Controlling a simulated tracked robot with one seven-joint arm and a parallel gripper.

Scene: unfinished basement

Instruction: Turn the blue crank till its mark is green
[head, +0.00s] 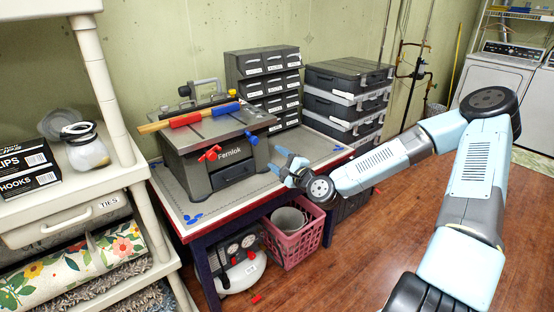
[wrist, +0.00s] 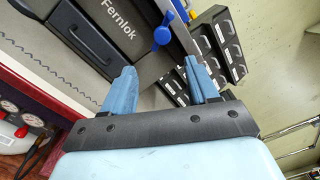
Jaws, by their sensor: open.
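The blue crank (head: 251,138) is on the front right of a grey Fernlok machine (head: 200,178), beside a red crank (head: 210,154). My gripper (head: 287,162) is open and empty, to the right of the blue crank and a little lower in the head view. In the wrist view my gripper (wrist: 160,68) has its two blue fingers spread, apart from the crank.
A wooden stick with red and blue parts (head: 195,117) lies on the machine. The workbench top (head: 187,210) is mostly bare in front. A drawer cabinet (head: 265,82) and stacked cases (head: 345,98) stand behind. A pink basket (head: 297,240) is below; a shelf (head: 70,215) is at left.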

